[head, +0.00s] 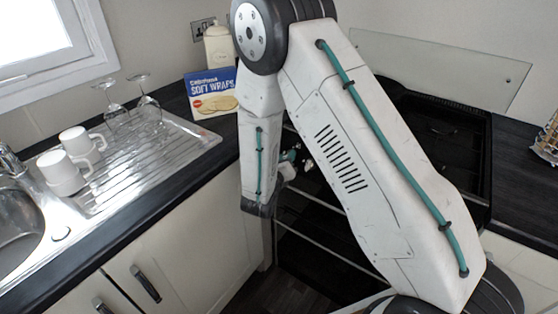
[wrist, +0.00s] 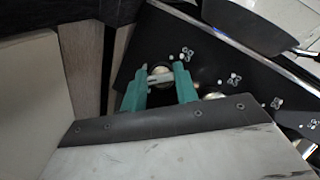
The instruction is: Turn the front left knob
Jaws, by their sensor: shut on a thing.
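In the wrist view my gripper (wrist: 161,80) has its two teal fingers on either side of a pale knob (wrist: 160,71) on the black stove front panel (wrist: 207,68), and is shut on it. This knob is at the end of the row, nearest the cabinets. A second pale knob (wrist: 214,96) sits beside it, partly behind my gripper. Small white burner marks show by the knobs. In the head view my gripper (head: 289,162) is small at the stove front, partly hidden by my arm. The knob's turn angle cannot be told.
A dark pan (wrist: 250,24) sits above the panel in the wrist view. In the head view, the sink drainer (head: 135,160) holds white mugs (head: 75,140) and glasses (head: 147,100). A soft wraps box (head: 212,95) stands behind. Cabinets (head: 185,250) border the stove's left.

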